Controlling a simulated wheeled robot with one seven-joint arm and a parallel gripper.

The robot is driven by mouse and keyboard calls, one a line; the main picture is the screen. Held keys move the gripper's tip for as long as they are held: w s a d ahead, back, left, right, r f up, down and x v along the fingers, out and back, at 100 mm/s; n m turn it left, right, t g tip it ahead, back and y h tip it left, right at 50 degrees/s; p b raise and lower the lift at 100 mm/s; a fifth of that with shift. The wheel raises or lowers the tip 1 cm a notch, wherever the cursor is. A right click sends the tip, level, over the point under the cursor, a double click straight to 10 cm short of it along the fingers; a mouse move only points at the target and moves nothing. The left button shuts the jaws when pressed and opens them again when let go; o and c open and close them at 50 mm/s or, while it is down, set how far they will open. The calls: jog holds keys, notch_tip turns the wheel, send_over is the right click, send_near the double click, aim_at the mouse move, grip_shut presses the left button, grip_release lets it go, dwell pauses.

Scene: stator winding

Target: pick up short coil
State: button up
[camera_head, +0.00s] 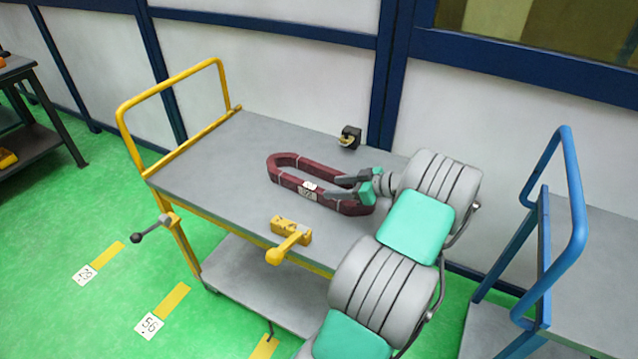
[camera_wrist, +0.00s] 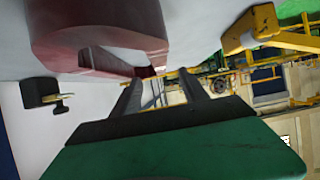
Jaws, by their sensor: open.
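The short coil (camera_head: 282,176) is a dark red elongated loop with pale bands and a white label. It lies on the grey top of a yellow-railed cart. My gripper (camera_head: 343,188) is open at the coil's right end, with its fingers over or beside that end. In the wrist view the coil (camera_wrist: 95,35) shows large at the upper left, and the gripper's fingers (camera_wrist: 165,92) point toward its near end. I cannot tell whether a finger touches it.
A yellow clamp (camera_head: 290,238) sits on the cart's front edge, and a small black clamp (camera_head: 350,137) on the back edge. The cart top (camera_head: 215,165) is clear left of the coil. A blue-railed cart (camera_head: 595,250) stands at the right.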

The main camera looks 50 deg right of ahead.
aim_at(310, 186)
jog(key=p+x, duration=0.1)
jog(key=x, duration=0.6)
jog(key=shift+w+p, duration=0.3)
jog(key=shift+p, duration=0.1)
jog(key=shift+r, duration=0.1)
grip_shut()
jog(key=shift+a, duration=0.1)
dwell(0.4)
jog(key=shift+r, duration=0.1)
dwell(0.4)
